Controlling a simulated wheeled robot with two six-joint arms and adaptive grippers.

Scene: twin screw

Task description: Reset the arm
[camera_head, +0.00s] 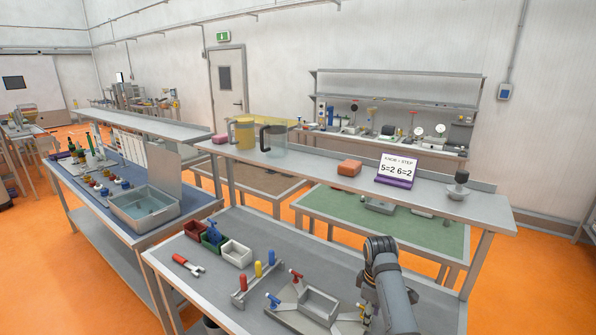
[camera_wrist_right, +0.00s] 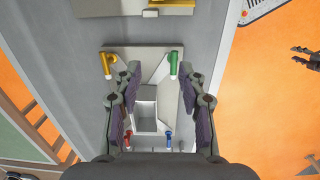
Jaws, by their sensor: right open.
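My right arm comes in from the bottom right of the head view, over the front bench, and its gripper is mostly hidden there behind the arm. In the right wrist view my right gripper (camera_wrist_right: 160,78) is open, with its two fingers apart and nothing between them. Below it lies a grey fixture plate (camera_head: 287,318) with an open box (camera_head: 318,303) in its middle. Coloured knobs stand at its corners: red (camera_head: 296,274), blue (camera_head: 272,299), green (camera_wrist_right: 174,64) and yellow-orange (camera_wrist_right: 108,64). My left gripper is not in view.

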